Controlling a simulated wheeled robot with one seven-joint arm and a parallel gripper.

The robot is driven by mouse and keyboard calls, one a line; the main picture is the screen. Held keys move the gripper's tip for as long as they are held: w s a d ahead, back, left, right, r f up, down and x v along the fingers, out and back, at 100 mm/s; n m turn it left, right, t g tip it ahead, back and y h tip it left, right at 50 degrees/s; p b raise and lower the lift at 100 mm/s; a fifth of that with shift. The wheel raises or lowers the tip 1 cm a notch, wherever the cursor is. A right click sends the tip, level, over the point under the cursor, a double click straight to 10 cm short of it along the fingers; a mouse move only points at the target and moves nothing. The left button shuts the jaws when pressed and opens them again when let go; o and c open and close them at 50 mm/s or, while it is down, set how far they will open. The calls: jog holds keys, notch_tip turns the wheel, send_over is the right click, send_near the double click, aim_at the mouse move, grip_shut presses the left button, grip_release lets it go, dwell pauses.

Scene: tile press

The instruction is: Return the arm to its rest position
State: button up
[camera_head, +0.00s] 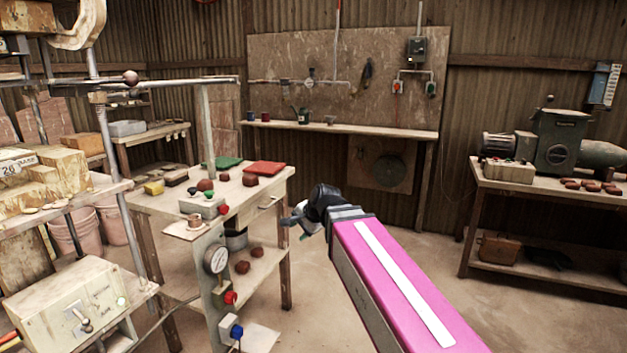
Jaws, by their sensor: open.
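My arm, with a magenta link and a white stripe, reaches from the lower right towards the middle of the picture. My gripper (291,222) is at its far end, beyond a black wrist joint. It hangs in front of the right side of the wooden work table (153,203). The gripper is small in the picture and partly hidden by the wrist. Its jaws are open, and I see nothing held between them.
A bench with a machine (563,140) is at the right. The floor between is clear.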

jog(key=s+d+f+n+g+h, duration=0.2)
jog(key=s+d+f+n, duration=0.2)
jog(key=d+f, duration=0.7)
jog(key=s+d+f+n+g+h, duration=0.2)
jog(key=s+d+f+n+h, duration=0.1)
jog(key=d+f, duration=0.9)
jog(key=shift+s+d+f+n+g, duration=0.2)
jog(key=shift+s+f+n+g, duration=0.25)
jog(key=shift+s+f, duration=0.55)
jog(key=shift+r, duration=0.1)
